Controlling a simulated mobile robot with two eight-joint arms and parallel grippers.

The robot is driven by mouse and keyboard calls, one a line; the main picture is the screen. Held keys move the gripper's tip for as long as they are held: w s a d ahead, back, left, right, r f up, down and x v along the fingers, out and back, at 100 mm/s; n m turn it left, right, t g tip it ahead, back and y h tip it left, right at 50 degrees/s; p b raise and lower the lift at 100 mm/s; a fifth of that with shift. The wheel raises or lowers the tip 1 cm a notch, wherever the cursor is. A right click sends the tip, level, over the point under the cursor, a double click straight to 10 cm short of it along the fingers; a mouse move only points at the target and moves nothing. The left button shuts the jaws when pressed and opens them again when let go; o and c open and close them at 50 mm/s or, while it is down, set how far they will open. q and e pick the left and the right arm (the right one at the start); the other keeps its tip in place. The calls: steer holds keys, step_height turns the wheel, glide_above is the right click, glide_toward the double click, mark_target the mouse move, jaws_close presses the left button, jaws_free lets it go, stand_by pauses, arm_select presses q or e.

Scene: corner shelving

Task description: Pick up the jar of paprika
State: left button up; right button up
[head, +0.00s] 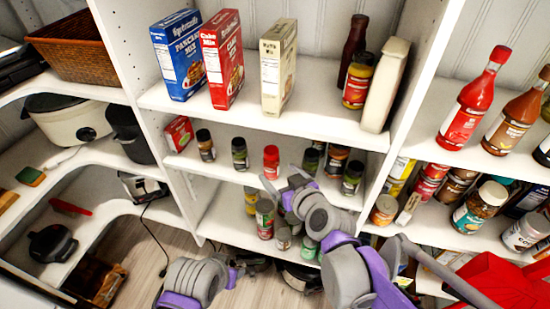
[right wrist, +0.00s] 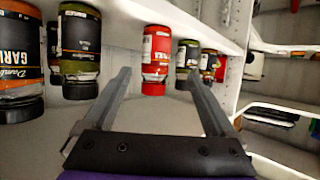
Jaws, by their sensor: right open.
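The red jar with a red cap, which looks like the paprika (head: 271,162), stands on the small middle shelf in the head view, in a row of spice jars. My right gripper (head: 287,184) is just in front of and below it. In the right wrist view, where the jars appear upside down, the red jar (right wrist: 156,55) shows beyond and between the open fingertips (right wrist: 158,78) of that gripper. The fingers are empty and the jar appears apart from them. Part of my left arm shows at the bottom of the head view, but its gripper cannot be made out.
A dark-capped green jar (head: 240,154) stands left of the red jar; in the wrist view a green jar (right wrist: 187,55) and a garlic jar (right wrist: 20,60) flank it. Boxes, including a red cake mix (head: 222,60), stand on the shelf above (head: 250,118). A white upright panel (head: 412,80) bounds the right.

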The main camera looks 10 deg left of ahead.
mark_target(275, 168)
steer(key=x, duration=0.7)
steer(key=shift+w+d+f, duration=0.1)
steer(key=shift+w+f, duration=0.25)
steer(key=shift+w, duration=0.15)
jaws_close()
steer(key=shift+r, duration=0.1)
